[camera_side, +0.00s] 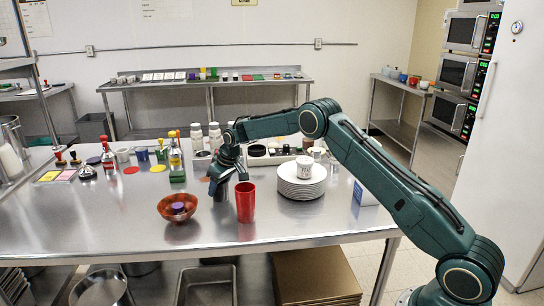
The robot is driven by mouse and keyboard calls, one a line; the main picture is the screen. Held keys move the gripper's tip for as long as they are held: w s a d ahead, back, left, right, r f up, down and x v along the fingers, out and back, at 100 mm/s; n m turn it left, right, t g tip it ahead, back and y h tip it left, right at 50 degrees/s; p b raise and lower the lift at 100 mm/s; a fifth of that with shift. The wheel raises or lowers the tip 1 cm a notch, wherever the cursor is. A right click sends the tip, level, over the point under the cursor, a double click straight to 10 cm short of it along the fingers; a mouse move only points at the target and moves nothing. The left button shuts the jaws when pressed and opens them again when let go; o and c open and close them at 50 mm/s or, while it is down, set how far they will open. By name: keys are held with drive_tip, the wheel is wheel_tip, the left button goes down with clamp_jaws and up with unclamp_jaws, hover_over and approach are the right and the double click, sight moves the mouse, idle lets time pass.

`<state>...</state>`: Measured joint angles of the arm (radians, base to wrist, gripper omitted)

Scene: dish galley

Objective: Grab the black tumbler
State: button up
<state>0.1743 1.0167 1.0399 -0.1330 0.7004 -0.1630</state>
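A dark tumbler (221,191), which looks like the black one, stands on the steel table just left of a red tumbler (245,203). My gripper (228,176) points down right over the dark tumbler, at its top. The fingers look spread apart, but their dark tips blend with the tumbler. I cannot tell whether they touch it or grip it. The gripper hides the tumbler's upper part. The red tumbler stands upright, very close to the right finger.
A stack of white plates (302,190) with a white cup (304,167) on top stands to the right. Bottles and small jars line the back. The table's front right is clear.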

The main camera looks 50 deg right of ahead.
drive_tip(key=shift+r, duration=0.15)
drive_tip(key=shift+c, duration=0.4)
wheel_tip(320, 180, up, 20)
drive_tip(key=shift+f, duration=0.2)
idle(0.3)
idle(0.7)
